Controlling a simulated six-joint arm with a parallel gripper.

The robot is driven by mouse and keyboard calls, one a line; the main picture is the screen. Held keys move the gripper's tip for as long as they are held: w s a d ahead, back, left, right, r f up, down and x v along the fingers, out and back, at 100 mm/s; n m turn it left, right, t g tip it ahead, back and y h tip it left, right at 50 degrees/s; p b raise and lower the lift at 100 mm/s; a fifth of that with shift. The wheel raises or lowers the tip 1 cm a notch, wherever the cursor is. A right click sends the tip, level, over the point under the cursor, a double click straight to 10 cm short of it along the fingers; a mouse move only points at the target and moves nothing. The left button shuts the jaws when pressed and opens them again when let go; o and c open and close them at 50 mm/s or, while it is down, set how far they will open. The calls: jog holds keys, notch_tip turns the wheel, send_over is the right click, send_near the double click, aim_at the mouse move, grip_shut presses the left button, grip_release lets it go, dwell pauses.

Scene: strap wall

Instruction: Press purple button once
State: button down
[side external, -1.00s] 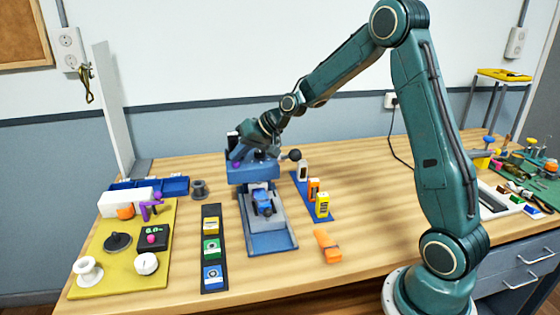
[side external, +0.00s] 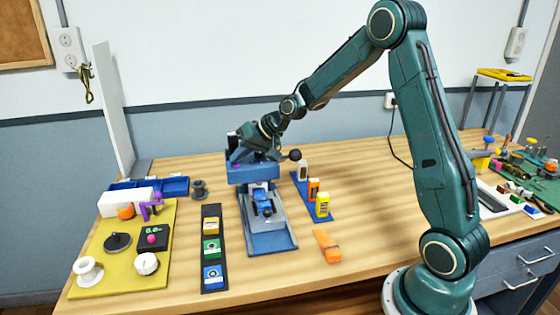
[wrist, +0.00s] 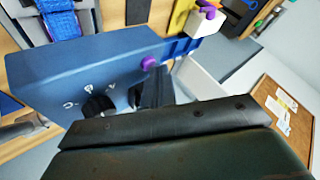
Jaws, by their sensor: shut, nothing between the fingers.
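The purple button (wrist: 148,62) is a small round knob at the edge of the blue machine housing (wrist: 80,70) in the wrist view. In the side view it shows as a small purple spot (side external: 236,165) on the left of the blue housing (side external: 250,175). My gripper (side external: 236,155) is at the top of the housing, close to the button. In the wrist view my dark fingers (wrist: 155,88) are together, just below the button in the picture. I cannot tell whether they touch it.
A black dial (wrist: 97,105) sits on the same housing. A black-knobbed lever (side external: 295,155) sticks out on its right. A black strip with several coloured blocks (side external: 214,233), a yellow board (side external: 100,270) and an orange piece (side external: 327,246) lie around the machine.

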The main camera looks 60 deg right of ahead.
jog(key=shift+r, duration=0.9)
jog(key=shift+r, duration=0.1)
jog(key=shift+r, duration=2.45)
jog(key=s+a+r+n+g+h, duration=0.1)
jog(key=s+a+r, duration=0.25)
jog(key=s, duration=0.45)
jog(key=s+a+r+n+g+h, duration=0.1)
jog(key=s+a+r+n, duration=0.15)
jog(key=s+a, duration=0.4)
jog(key=s+f+n+g+h, duration=0.1)
jog(key=s+f, duration=0.1)
jog(key=s, duration=1.8)
jog(key=shift+s+d+f, duration=0.15)
jog(key=shift+s, duration=0.05)
